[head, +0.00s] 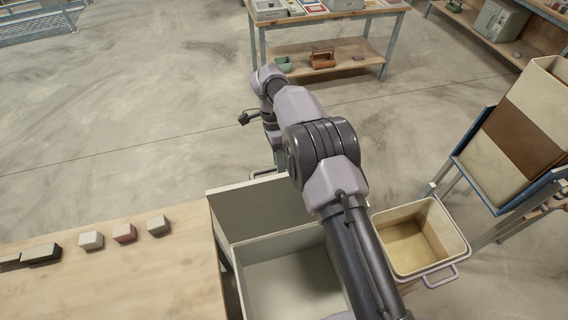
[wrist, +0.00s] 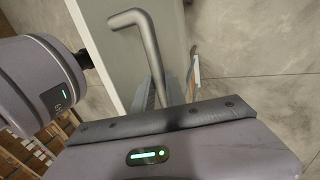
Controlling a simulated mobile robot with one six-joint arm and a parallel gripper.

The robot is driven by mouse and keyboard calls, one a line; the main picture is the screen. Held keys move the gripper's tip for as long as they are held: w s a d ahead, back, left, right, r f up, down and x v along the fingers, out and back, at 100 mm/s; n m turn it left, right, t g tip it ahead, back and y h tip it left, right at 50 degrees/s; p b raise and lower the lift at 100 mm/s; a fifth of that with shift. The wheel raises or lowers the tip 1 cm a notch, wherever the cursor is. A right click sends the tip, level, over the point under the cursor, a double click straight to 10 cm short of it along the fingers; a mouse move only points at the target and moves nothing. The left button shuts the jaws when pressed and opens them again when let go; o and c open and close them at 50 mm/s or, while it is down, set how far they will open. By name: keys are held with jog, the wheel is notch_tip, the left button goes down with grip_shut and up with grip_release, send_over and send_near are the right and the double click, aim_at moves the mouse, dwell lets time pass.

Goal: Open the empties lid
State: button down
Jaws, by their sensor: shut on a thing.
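The empties lid (head: 258,214) is a pale grey panel standing steeply raised at the far edge of the grey bin (head: 290,282). The bin's inside shows open and looks empty. A bent metal handle (wrist: 146,50) stands out from the lid's pale panel (wrist: 112,45) in the wrist view; part of this handle shows behind the lid in the head view (head: 262,174). My gripper (wrist: 168,92) is shut on the handle, beyond the raised lid. Its fingertips are mostly hidden by my arm and the lid in the head view.
A cream open bin (head: 462,243) with a handle stands right of the grey bin. A wooden table (head: 120,275) with several small blocks is at left. A tilted rack (head: 520,130) stands at right, a workbench (head: 330,52) at the back. The floor between is clear.

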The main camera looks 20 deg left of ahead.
jog(key=shift+s+d+f, duration=0.1)
jog(key=shift+f, duration=0.05)
jog(key=c, duration=1.4)
grip_release()
jog(key=shift+o, duration=0.2)
jog(key=shift+r, duration=0.25)
notch_tip(320, 180, up, 3)
jog(key=shift+s+d+r, duration=0.1)
jog(key=s+d+b, duration=0.1)
jog(key=s+d, duration=0.3)
jog(key=s, duration=0.2)
jog(key=s+d+r+b, duration=0.1)
jog(key=s+d+b, duration=0.1)
jog(key=s+d, duration=0.2)
jog(key=s, duration=0.3)
jog(key=shift+d+r, duration=0.2)
jog(key=shift+r, duration=0.05)
